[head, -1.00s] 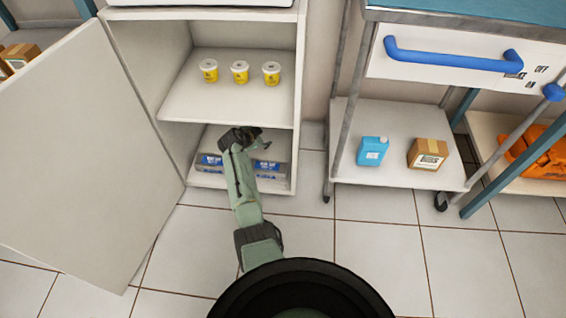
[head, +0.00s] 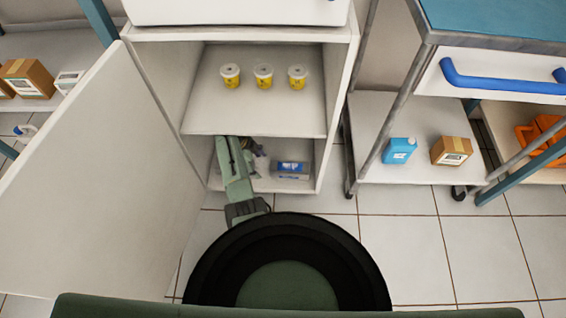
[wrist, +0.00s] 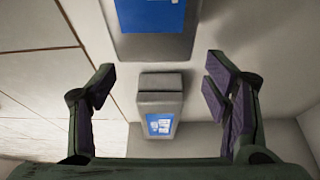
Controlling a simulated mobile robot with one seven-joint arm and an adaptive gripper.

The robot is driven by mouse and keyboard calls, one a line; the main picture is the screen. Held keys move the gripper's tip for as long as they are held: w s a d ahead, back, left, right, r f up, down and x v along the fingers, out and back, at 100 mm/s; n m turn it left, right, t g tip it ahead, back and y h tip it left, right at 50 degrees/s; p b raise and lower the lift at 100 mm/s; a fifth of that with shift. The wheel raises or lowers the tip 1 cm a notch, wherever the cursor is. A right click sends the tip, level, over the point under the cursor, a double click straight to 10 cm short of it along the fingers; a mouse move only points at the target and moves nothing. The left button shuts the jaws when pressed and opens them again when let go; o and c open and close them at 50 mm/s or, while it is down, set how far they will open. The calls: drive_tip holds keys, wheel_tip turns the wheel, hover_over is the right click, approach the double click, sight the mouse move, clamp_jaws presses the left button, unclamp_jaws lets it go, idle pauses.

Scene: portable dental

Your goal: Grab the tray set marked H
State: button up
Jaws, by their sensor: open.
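A grey tray set with a blue label (head: 292,169) lies on the lower level of the open white cabinet, right of my gripper (head: 257,160) in the head view. My gripper reaches into this lower level, and my arm hides the left part. In the wrist view, my gripper (wrist: 162,83) is open and empty. A grey tray set with a small blue label (wrist: 160,108) shows in the gap between and beyond its fingers. A second grey tray set with a larger blue label (wrist: 150,45) is at the top of that view. No H is readable on either label.
The middle shelf (head: 255,115) is just above my arm and carries three yellow tubs (head: 263,77). The open cabinet door (head: 95,185) stands on the left.

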sight(289, 167)
drive_tip(key=d, duration=0.5)
drive_tip(key=d+p, duration=0.1)
drive_tip(key=d, duration=0.1)
drive_tip(key=shift+s+d, duration=0.15)
drive_tip(key=shift+s, duration=0.1)
drive_tip(key=d, duration=0.4)
drive_tip(key=shift+s+d+f, duration=0.1)
drive_tip(key=shift+d+f, duration=0.15)
drive_tip(key=shift+f, duration=0.35)
drive_tip(key=shift+c, duration=0.6)
drive_tip(key=c, duration=1.4)
